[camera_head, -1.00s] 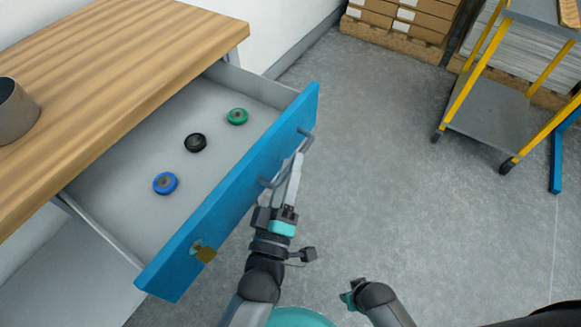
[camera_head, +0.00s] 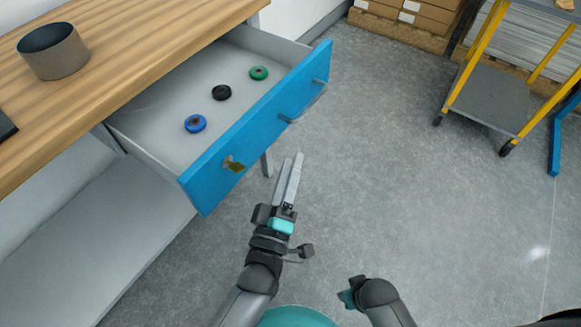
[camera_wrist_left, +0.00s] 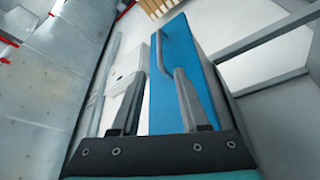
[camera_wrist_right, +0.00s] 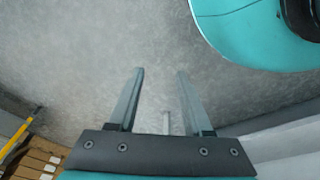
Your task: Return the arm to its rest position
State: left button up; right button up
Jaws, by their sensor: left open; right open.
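My left gripper (camera_head: 290,178) is open and empty, in front of the blue drawer front and apart from its handle. In the left wrist view its two fingers (camera_wrist_left: 160,98) stand apart, with the drawer handle (camera_wrist_left: 171,55) beyond them. The drawer front (camera_head: 265,125) is blue, with a bar handle (camera_head: 305,102), and the drawer is pulled out. My right arm shows at the bottom of the head view, its gripper mostly hidden there.
A blue roll (camera_head: 195,123), a black roll (camera_head: 221,92) and a green roll (camera_head: 259,73) lie in the drawer. A brass lock (camera_head: 234,165) sits on its front. A grey cup (camera_head: 55,55) stands on the wooden top. A yellow trolley (camera_head: 490,95) is at the right. The floor between is clear.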

pick_arm(q)
jog(key=shift+w, duration=0.1)
pick_arm(e)
jog(key=shift+w+d+r, duration=0.1)
jog(key=shift+w+d, duration=0.1)
jog(key=shift+w, duration=0.2)
